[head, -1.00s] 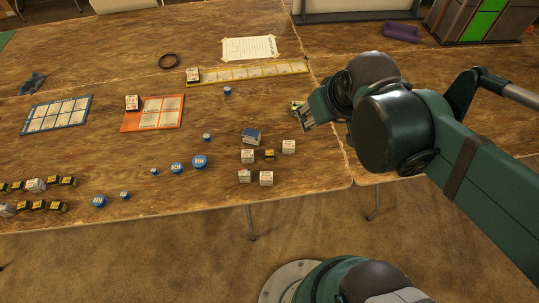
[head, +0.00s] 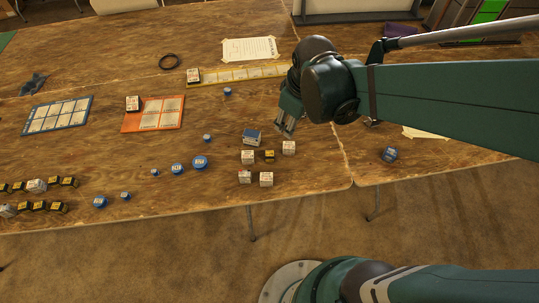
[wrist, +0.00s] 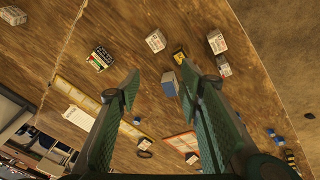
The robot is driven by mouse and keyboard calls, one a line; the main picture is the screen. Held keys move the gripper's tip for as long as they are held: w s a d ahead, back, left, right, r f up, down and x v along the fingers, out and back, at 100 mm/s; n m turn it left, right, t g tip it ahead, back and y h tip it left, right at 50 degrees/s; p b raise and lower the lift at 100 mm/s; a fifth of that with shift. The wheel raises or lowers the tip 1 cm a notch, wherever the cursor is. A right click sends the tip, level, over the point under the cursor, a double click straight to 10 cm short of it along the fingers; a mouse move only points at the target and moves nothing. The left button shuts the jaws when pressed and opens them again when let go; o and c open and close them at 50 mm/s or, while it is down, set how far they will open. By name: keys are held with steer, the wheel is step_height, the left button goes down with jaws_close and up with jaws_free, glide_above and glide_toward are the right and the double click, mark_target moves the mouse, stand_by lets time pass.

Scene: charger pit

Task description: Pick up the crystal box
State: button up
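My gripper (head: 285,131) is open and empty above the table, just right of the blue-topped box (head: 252,137). Its two fingers (wrist: 157,88) stand apart in the wrist view. The blue-topped box (wrist: 168,84) shows there near the right fingertip. White boxes (head: 289,148) (head: 247,157) and a small yellow-and-black box (head: 269,156) stand close by. The labels are too small to tell which is the crystal box.
Several blue round containers (head: 200,162) stand left of the boxes. An orange card (head: 155,114), a blue card (head: 57,115) and a yellow strip (head: 250,73) lie farther off. Rows of black-and-yellow boxes (head: 40,206) stand at front left. The table's front edge is close to the boxes.

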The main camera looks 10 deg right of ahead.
mark_target(270, 153)
steer(key=w+a+f+n+g, duration=0.1)
steer(key=a+f+n, duration=0.1)
steer(key=f, duration=0.2)
steer(key=w+a+f+n+g, duration=0.1)
steer(key=f+n, duration=0.1)
steer(key=f, duration=0.2)
steer(key=w+a+f+n+g, duration=0.1)
steer(key=a+f+n, duration=0.1)
steer(key=f, duration=0.2)
steer(key=shift+w+a+f+n, duration=0.15)
steer(key=shift+a+f+n, duration=0.05)
steer(key=shift+a+n, duration=0.1)
steer(key=shift+a+f+n, duration=0.2)
steer(key=shift+f+n, duration=0.1)
steer(key=shift+f, duration=0.3)
steer(key=shift+f, duration=0.1)
steer(key=shift+f, duration=1.2)
steer(key=shift+f, duration=0.1)
steer(key=shift+f+b, duration=1)
steer(key=shift+f, duration=1.5)
steer(key=shift+c, duration=0.7)
steer(key=c, duration=0.7)
